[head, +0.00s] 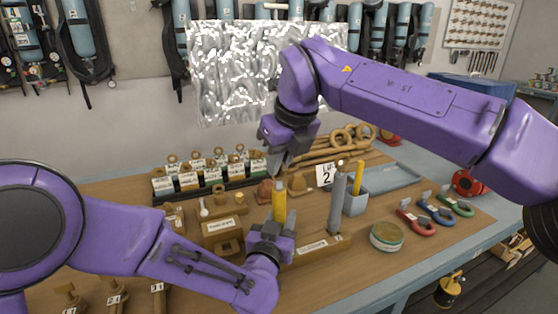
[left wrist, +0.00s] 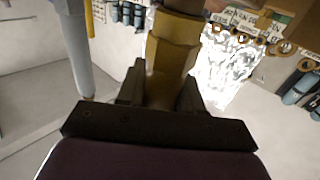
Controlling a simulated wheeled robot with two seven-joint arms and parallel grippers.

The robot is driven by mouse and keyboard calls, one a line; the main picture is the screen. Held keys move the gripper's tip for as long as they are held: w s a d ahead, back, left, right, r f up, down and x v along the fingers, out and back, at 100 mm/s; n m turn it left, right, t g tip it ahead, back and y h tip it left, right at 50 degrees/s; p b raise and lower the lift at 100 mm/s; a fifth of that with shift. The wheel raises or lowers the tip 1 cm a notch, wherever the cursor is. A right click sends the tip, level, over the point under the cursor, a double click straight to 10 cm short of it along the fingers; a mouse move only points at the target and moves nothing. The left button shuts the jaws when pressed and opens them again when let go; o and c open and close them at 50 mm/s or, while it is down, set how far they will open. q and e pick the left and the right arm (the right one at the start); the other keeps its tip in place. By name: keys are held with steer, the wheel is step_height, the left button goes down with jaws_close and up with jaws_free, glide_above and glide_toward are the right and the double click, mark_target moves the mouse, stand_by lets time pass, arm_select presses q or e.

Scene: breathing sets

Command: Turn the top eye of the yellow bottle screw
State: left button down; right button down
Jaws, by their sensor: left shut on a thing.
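The yellow bottle screw (head: 279,205) stands upright near the middle of the bench in the head view. My left gripper (head: 271,238) is shut around its lower part. In the left wrist view the yellow body (left wrist: 172,62) rises between the two fingers, with a brown part at the upper picture edge. My right gripper (head: 275,160) points down just above the top of the yellow body. The top eye is not clearly visible there, and I cannot tell whether the right fingers touch anything or how far apart they are.
A grey upright bottle screw (head: 337,205) stands close on the right, beside a grey-blue cup (head: 355,202) holding a yellow stick. A round tin (head: 387,237) and coloured shackles (head: 417,222) lie further right. Labelled blocks (head: 222,228) and a rack of eyed pieces stand left.

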steer(key=shift+n, duration=0.4)
steer(key=n+g+y, duration=0.1)
steer(key=n, duration=0.2)
steer(key=n+g, duration=0.1)
steer(key=n, duration=0.2)
steer(key=shift+n+y, duration=0.3)
steer(key=shift+n, duration=0.1)
steer(key=n+g, duration=0.2)
steer(key=n, duration=0.2)
steer(key=shift+f, duration=0.1)
steer(key=shift+f+n+g, duration=0.1)
steer(key=shift+n+g, duration=0.6)
steer(key=shift+n, duration=1.4)
steer(key=c, duration=1.2)
jaws_free()
